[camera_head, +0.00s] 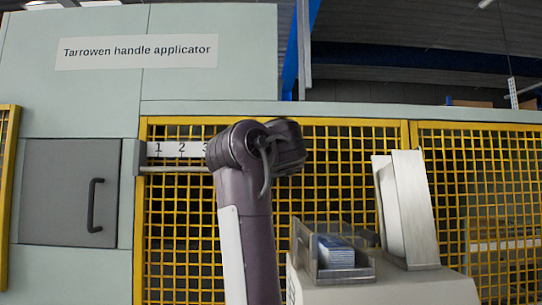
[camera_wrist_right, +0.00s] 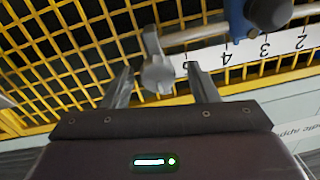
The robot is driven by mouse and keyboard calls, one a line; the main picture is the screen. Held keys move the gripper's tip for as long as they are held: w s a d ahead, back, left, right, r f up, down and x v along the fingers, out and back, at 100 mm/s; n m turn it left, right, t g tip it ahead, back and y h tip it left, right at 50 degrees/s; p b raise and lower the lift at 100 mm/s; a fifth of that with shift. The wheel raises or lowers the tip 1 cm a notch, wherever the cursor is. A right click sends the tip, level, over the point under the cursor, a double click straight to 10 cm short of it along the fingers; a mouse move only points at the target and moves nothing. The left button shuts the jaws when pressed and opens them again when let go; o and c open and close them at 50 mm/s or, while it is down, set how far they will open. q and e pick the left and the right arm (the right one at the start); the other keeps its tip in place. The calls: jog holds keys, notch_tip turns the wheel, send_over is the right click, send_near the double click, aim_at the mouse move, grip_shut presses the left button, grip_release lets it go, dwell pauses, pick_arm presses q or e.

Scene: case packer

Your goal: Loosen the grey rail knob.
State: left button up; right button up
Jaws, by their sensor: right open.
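In the right wrist view, a light grey knob (camera_wrist_right: 157,74) with a winged shape sits in front of the yellow mesh, by the end of a numbered white strip (camera_wrist_right: 262,48). My right gripper (camera_wrist_right: 158,68) is open, with one finger on each side of this knob and gaps visible between. Whether the fingers reach its depth is hard to tell. In the head view my right arm stands upright before the guard and its wrist hides the knob and the fingers. My left gripper is not in view.
The head view shows the rail (camera_head: 172,169) under the strip, yellow mesh guard (camera_head: 340,135), door handle (camera_head: 94,205), and a clear holder (camera_head: 304,250) with blue-white cards at right.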

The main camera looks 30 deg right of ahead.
jog(key=shift+d, duration=0.2)
jog(key=shift+c, duration=1.3)
jog(key=c, duration=0.7)
jog(key=shift+m, duration=0.4)
jog(key=shift+w+f+m+h, duration=0.1)
jog(key=shift+m+h, duration=0.05)
jog(key=shift+m, duration=3.85)
jog(key=shift+f+m+h, duration=0.1)
jog(key=shift+m+h, duration=0.05)
jog(key=shift+m, duration=3.85)
